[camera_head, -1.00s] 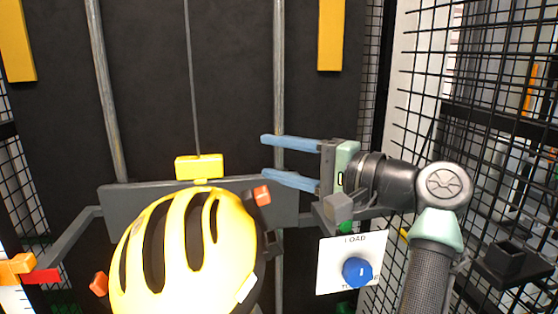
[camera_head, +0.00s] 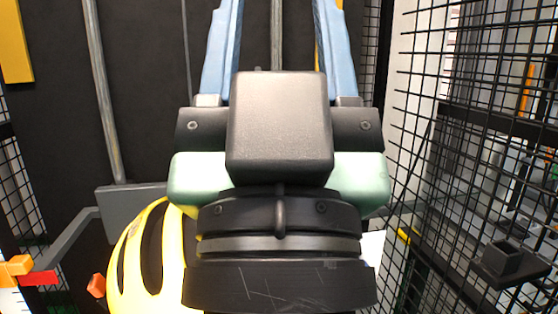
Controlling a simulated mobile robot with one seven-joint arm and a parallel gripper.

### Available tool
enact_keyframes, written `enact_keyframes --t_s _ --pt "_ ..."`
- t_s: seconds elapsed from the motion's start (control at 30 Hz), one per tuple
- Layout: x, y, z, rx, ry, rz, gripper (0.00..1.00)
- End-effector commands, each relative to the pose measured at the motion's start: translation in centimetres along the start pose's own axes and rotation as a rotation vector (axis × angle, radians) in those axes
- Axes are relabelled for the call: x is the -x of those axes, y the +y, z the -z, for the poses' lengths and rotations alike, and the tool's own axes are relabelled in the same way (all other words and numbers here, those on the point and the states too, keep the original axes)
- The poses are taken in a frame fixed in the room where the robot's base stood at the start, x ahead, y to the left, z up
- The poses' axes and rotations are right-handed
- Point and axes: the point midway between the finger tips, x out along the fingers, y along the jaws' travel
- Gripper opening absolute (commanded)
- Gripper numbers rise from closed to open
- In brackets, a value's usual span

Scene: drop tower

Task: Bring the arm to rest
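My gripper (camera_head: 278,25) fills the middle of the head view, close to the camera. Its two blue fingers point up and away and stand wide apart, with nothing seen between them except the background and a grey rail. The fingertips run past or close to the top edge of the frame. The wrist and gripper body hide the centre of the tower.
A yellow helmet (camera_head: 127,265) is at the lower left, partly behind my gripper. A dark grey carriage plate (camera_head: 135,208) and orange-red parts (camera_head: 97,285) are beside it. Black mesh panels (camera_head: 470,90) stand on the right, with a small black holder (camera_head: 503,258).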

Motion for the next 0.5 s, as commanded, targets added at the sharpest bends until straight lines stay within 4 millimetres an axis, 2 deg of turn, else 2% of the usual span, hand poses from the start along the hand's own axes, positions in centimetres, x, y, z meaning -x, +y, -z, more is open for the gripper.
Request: enact_keyframes --t_s 0.03,0.5 --pt "-0.9 0.0 1.8 0.018 0.018 -0.005 0.55" --pt "-9.4 0.0 9.4 0.008 0.007 -0.002 0.55"
